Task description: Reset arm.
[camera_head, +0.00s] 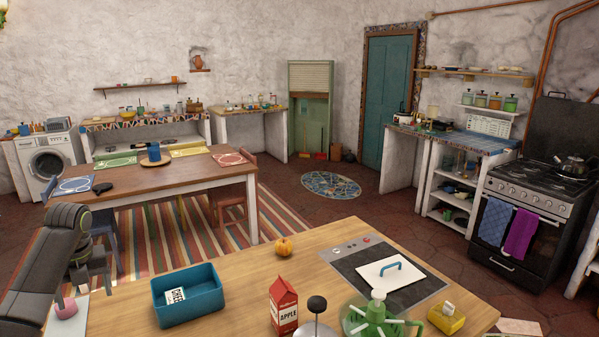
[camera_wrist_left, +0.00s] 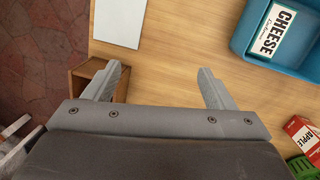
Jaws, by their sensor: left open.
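My left arm comes in from the left in the head view, and its gripper (camera_head: 92,278) hangs over the left end of the wooden counter (camera_head: 240,255). In the left wrist view the two fingers of the left gripper (camera_wrist_left: 160,80) are spread apart with only bare wood visible between them. Nothing is held. The gripper is to the left of the blue bin (camera_head: 188,308), apart from it. My right gripper is not in view.
The bin holds a cheese packet (camera_head: 176,295). A cooktop (camera_head: 375,260) carries a white board (camera_head: 390,273).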

